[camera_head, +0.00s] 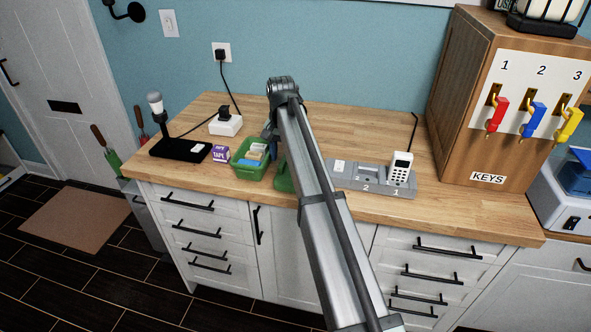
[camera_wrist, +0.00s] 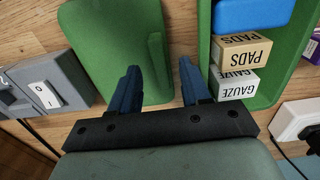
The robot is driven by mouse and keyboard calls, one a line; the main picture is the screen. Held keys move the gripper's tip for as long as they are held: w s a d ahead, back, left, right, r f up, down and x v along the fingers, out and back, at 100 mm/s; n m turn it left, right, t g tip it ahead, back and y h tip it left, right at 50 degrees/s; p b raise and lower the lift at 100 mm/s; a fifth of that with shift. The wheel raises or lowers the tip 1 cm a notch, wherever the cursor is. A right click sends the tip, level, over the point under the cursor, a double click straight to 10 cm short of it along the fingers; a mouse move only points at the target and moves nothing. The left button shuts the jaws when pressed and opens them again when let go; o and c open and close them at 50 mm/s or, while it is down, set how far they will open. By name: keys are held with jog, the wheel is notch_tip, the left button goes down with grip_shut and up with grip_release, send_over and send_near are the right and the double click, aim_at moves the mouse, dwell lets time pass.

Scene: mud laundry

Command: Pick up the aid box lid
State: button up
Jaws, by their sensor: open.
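The green aid box lid (camera_wrist: 105,40) lies on the wooden counter beside the open green aid box (camera_wrist: 272,92). In the head view the lid (camera_head: 282,180) shows only partly, since my arm covers the rest. The box (camera_head: 248,171) stands just left of it there and holds gauze and pads packets (camera_wrist: 242,50) and a blue item. My gripper (camera_wrist: 160,72) is open and empty. In the wrist view its left finger overlaps the lid and its right finger is over the gap by the box, with the lid's raised edge between them. Contact cannot be told.
A purple tape box (camera_head: 221,153) and a black lamp stand (camera_head: 180,149) are left of the aid box. A grey dock with a white handset (camera_head: 400,168) is to the right. The wooden key cabinet (camera_head: 490,150) stands further right. A white plug block (camera_head: 226,126) is behind.

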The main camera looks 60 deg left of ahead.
jog(key=shift+f, duration=0.75)
jog(key=shift+c, duration=0.5)
grip_shut()
